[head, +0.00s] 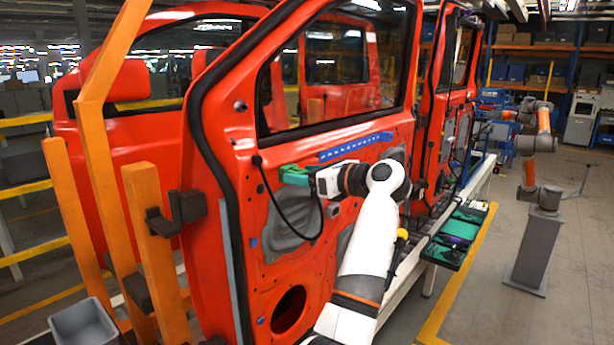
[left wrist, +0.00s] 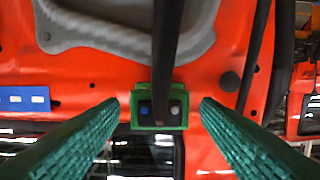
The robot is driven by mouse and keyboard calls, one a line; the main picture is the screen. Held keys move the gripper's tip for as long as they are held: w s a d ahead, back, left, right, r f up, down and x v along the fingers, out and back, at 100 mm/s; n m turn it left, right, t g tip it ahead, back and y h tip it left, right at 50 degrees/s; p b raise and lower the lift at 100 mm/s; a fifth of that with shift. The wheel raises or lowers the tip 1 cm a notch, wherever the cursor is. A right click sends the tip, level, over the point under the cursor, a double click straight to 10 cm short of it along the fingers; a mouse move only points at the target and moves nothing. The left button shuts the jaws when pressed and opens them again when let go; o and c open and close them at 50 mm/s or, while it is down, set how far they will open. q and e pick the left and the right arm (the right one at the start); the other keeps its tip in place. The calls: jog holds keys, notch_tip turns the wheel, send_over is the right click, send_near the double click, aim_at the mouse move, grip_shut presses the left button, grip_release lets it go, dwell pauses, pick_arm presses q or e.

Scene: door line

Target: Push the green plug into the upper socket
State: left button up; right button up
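My left gripper (head: 290,174) is at the red door (head: 222,130), just below its window. In the left wrist view its two green ribbed fingers (left wrist: 160,103) stand apart. Between the fingertips is a green block with a dark face (left wrist: 146,114) bearing a blue and a pale dot; red door shows in gaps on both sides. I cannot tell whether this block is the plug or a socket. A black cable (left wrist: 167,40) runs across the middle to it. In the head view the cable (head: 292,228) hangs in a loop on the door. My right gripper is out of view.
A blue strip with white marks (head: 356,147) is on the door beside my wrist. Orange posts (head: 152,245) stand at the left, with a grey bin (head: 84,326) below. A green tray (head: 470,218) and another robot arm (head: 530,172) are at the right.

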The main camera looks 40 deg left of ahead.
pick_arm(q)
jog(key=d+r+b, duration=0.1)
jog(key=d+b, duration=0.4)
jog(key=d, duration=0.6)
jog(key=shift+s+d+r, duration=0.35)
jog(key=shift+s+d, duration=0.05)
jog(key=shift+s, duration=0.05)
